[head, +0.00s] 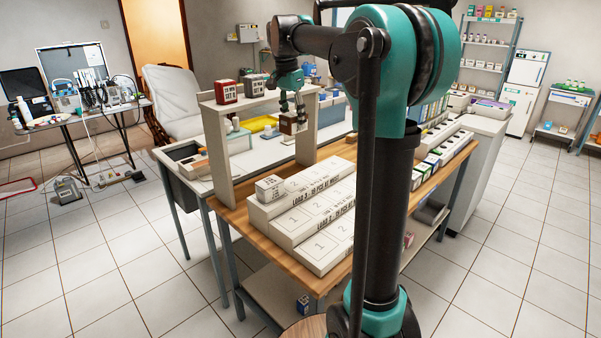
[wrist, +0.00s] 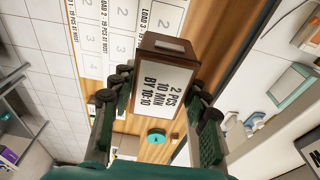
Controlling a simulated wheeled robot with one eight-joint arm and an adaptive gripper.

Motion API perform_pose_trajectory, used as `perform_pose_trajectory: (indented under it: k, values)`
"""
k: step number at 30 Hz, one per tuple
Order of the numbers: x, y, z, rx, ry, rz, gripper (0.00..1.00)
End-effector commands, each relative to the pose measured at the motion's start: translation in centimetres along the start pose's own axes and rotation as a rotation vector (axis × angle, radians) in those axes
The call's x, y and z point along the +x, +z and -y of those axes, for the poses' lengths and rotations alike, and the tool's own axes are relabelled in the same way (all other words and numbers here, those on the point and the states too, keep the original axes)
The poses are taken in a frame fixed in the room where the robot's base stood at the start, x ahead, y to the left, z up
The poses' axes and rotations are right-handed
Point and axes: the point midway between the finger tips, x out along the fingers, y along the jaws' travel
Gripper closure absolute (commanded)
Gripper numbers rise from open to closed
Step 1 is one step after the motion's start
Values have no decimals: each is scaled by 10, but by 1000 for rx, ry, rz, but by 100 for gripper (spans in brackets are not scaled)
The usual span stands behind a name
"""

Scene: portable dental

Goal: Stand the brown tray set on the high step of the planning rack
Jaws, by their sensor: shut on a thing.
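My gripper (head: 290,106) is shut on the brown tray set (head: 291,124), a small box with brown sides, held in the air beside the white shelf frame. In the wrist view the brown tray set (wrist: 167,80) sits between my two fingers (wrist: 160,100). Its white label reads "2 PCS 10 MIN BY 10:10". The planning rack (head: 318,207) is white and stepped, with numbered places and load labels, on the wooden table nearer the head camera. Its steps (wrist: 118,40) show beyond the tray set in the wrist view. My arm hides the rack's right part.
A white labelled box (head: 270,188) stands at the rack's left end. The white shelf frame (head: 262,102) carries a red box (head: 226,91) and a grey box (head: 253,86). A teal disc (wrist: 157,136) shows below my gripper. Several small boxes (head: 440,150) line the right side.

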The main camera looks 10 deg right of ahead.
Motion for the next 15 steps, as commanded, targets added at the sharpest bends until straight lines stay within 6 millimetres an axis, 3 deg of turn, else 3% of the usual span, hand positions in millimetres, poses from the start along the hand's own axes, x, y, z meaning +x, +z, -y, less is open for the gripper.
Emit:
perform_pose_trajectory:
  k: [15]
  values:
    - [118, 18, 0, 0, 0, 0, 90]
